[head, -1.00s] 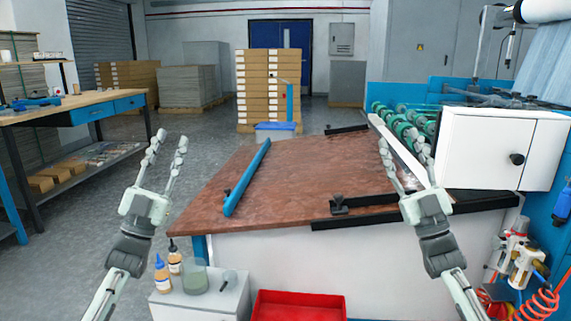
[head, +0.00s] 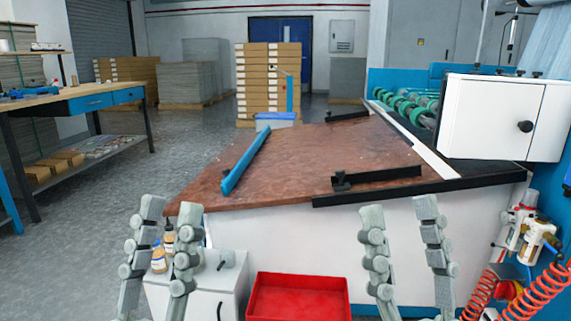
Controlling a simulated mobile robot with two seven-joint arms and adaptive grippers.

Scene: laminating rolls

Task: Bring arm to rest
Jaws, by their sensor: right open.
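My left gripper (head: 168,222) is at the lower left of the head view, with its two fingers apart and nothing between them. It stands in front of the small white cabinet (head: 228,290) and partly hides the bottles there. My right gripper (head: 399,222) is at the lower right of the middle, in front of the white front panel of the brown-topped table (head: 300,165). Its fingers are apart and empty. Both grippers point upward, and their palms lie at or below the lower edge of the picture.
A blue bar (head: 246,160) and black bars (head: 376,177) lie on the table. A red bin (head: 298,297) sits low between the grippers. The white machine box (head: 503,118) and green rollers (head: 410,108) are at the right. Orange coiled hoses (head: 540,292) hang at the lower right.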

